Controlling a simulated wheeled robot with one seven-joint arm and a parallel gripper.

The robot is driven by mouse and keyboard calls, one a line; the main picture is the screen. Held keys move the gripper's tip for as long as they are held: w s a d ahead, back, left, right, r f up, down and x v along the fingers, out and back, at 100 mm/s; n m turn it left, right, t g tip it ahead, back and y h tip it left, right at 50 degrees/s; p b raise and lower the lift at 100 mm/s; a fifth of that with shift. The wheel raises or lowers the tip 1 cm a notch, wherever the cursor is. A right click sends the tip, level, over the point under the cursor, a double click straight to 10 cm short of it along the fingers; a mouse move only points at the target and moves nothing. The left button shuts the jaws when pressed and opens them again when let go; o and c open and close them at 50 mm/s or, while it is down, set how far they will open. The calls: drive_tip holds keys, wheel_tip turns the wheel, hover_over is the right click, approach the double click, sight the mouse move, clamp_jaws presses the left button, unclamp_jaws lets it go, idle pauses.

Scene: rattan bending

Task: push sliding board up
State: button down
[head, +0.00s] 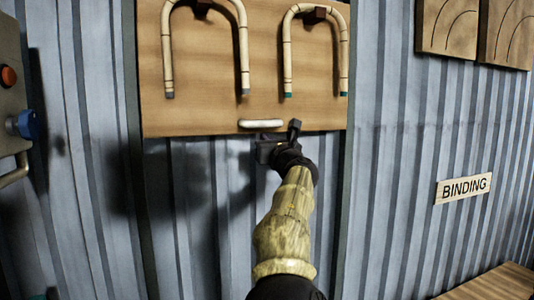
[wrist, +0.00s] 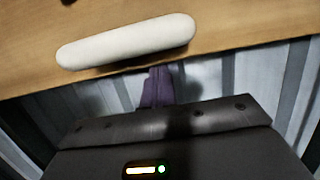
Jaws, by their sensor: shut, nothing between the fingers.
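The sliding board (head: 190,112) is a wooden panel on the corrugated wall. Its lower edge shows just above my gripper. A white handle (head: 261,124) is fixed near the board's bottom edge; in the wrist view the handle (wrist: 126,40) lies across the upper left, on the wood (wrist: 240,22). My gripper (head: 268,142) is at the board's lower edge, just below the handle. In the wrist view my gripper's dark purple fingers (wrist: 157,88) are together and empty, pointing at the board's underside. I cannot tell whether they touch the edge.
Two bent rattan hoops (head: 243,50) (head: 288,50) hang on the board. Dark vertical rails (head: 355,80) flank it. A panel with a red button (head: 8,76) and blue knob (head: 25,125) is at far left. A BINDING sign (head: 463,187) and wooden surface (head: 497,284) are at right.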

drive_tip(key=shift+s+r+p, duration=0.15)
drive_tip(key=shift+r+p, duration=0.15)
drive_tip(key=shift+r, duration=0.95)
drive_tip(key=shift+r, duration=0.1)
wheel_tip(320, 180, down, 6)
drive_tip(key=b, duration=0.5)
drive_tip(key=r+b+v, duration=0.1)
drive_tip(key=b+v, duration=0.6)
drive_tip(key=v, duration=0.2)
drive_tip(key=shift+s+d+b, duration=0.2)
drive_tip(key=shift+s+b, duration=0.1)
drive_tip(key=shift+f, duration=0.15)
